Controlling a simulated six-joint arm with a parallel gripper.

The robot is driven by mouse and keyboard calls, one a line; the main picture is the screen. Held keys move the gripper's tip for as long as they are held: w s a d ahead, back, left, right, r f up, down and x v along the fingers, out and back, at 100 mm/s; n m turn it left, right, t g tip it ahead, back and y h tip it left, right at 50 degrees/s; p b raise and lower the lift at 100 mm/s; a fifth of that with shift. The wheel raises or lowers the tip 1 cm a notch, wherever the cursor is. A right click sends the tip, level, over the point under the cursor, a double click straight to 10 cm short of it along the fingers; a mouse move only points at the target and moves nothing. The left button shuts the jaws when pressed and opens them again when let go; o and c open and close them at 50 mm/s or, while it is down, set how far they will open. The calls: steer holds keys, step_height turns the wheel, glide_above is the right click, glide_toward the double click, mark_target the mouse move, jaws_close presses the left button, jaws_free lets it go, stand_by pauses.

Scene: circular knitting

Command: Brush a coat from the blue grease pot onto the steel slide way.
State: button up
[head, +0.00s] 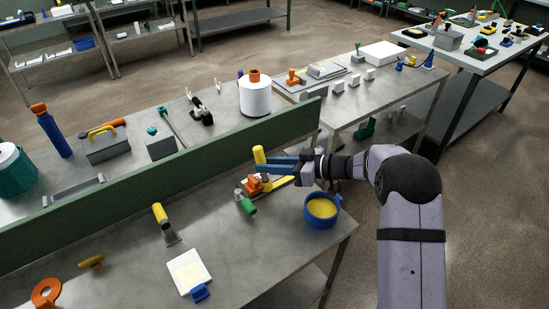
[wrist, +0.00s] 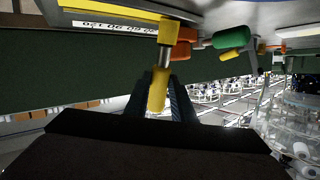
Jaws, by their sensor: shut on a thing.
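My gripper (head: 262,167) has blue fingers shut on a yellow tool with a grey band; its yellow end (head: 259,154) rises past the fingers. In the wrist view the yellow tool (wrist: 157,92) stands between the dark fingertips (wrist: 160,85). I cannot make out bristles. The blue grease pot (head: 321,222), filled with yellow grease, stands at the front bench's right end, below and right of my fingers. A grey block with raised ends (head: 73,190) lies on the bench behind the green panel; I cannot tell if it is the steel slide way.
An orange piece (head: 257,184) and a green handle (head: 248,206) lie close below my gripper. The green panel (head: 150,190) stands just behind. A yellow-handled scraper (head: 160,213) and a white board (head: 184,283) lie left. Bare bench lies between them.

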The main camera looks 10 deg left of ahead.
steer(key=shift+w+d+f+b, duration=0.15)
steer(key=shift+w+d+b, duration=0.75)
steer(key=shift+w+d, duration=0.1)
steer(key=shift+s+a+b, duration=0.95)
steer(key=shift+s+b, duration=0.05)
steer(key=shift+b, duration=0.05)
step_height(320, 180, up, 8)
steer(key=shift+r, duration=0.25)
